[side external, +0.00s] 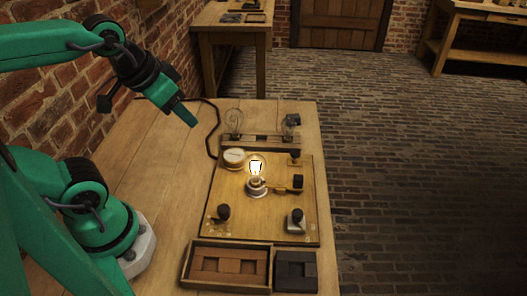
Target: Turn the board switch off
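A wooden circuit board (240,228) lies on the table. A lit bulb (256,170) stands near its middle. Several black-knobbed fittings are on the board: one at the front left (223,212), one on a pale base at the front right (297,217), one at the right of the bulb (297,182) and one at the back right (295,157). I cannot tell for certain which is the switch. My gripper (188,116) is raised behind and left of the board, pointing down toward the right, apart from everything on it. Its fingers are too small to show whether they are open.
A round pale gauge (234,157) sits at the board's back left. Behind the board is a rack (262,141) with glass jars (234,121). A dark cable (213,128) runs along the left. A wooden tray (186,265) and a dark box (296,270) stand in front.

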